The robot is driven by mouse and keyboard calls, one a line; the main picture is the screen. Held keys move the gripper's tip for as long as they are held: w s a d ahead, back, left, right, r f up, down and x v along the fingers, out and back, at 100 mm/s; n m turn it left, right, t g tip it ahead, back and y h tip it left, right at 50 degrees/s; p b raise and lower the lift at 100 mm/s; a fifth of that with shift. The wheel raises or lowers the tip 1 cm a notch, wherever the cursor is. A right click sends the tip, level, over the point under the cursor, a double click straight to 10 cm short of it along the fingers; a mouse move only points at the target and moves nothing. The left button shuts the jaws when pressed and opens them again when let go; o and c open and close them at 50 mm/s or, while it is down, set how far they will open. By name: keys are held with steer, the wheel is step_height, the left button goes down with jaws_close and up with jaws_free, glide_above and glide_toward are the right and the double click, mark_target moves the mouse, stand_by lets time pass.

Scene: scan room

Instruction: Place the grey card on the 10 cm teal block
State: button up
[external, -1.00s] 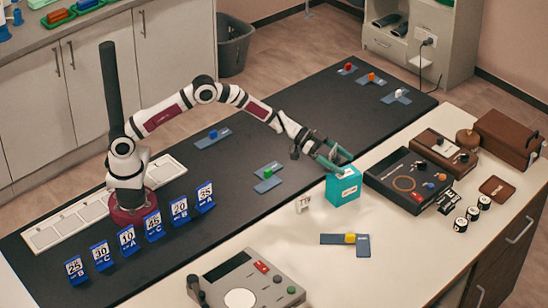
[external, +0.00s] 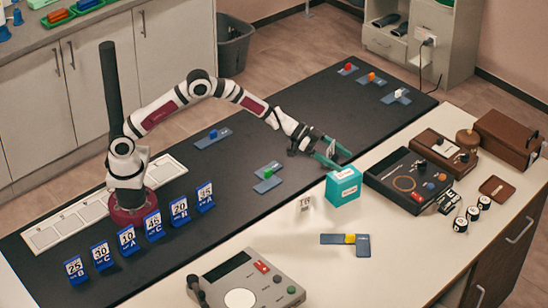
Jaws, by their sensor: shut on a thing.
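The teal block (external: 343,186) stands upright on the pale worktop, near its edge with the dark mat, with white labels on its top and front. My gripper (external: 334,154) is above and to the left of the block, apart from it, its greenish fingers pointing down to the right. It is shut on a small pale-grey piece (external: 328,146), which I take as the grey card. The fingers hide most of that piece, and its edges are too small to make out.
A black device tray (external: 408,180) stands to the right of the block. Blue number stands (external: 128,240) line the dark mat at left.

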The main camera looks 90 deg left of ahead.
mark_target(339, 176)
steer(key=shift+w+a+f, duration=0.25)
steer(key=shift+a+f, duration=0.25)
steer(key=shift+w+a+f, duration=0.2)
steer(key=shift+a+f, duration=0.25)
steer(key=shift+f, duration=1.7)
steer(key=shift+f, duration=0.1)
steer(key=o, duration=1.2)
steer(key=shift+o, duration=0.2)
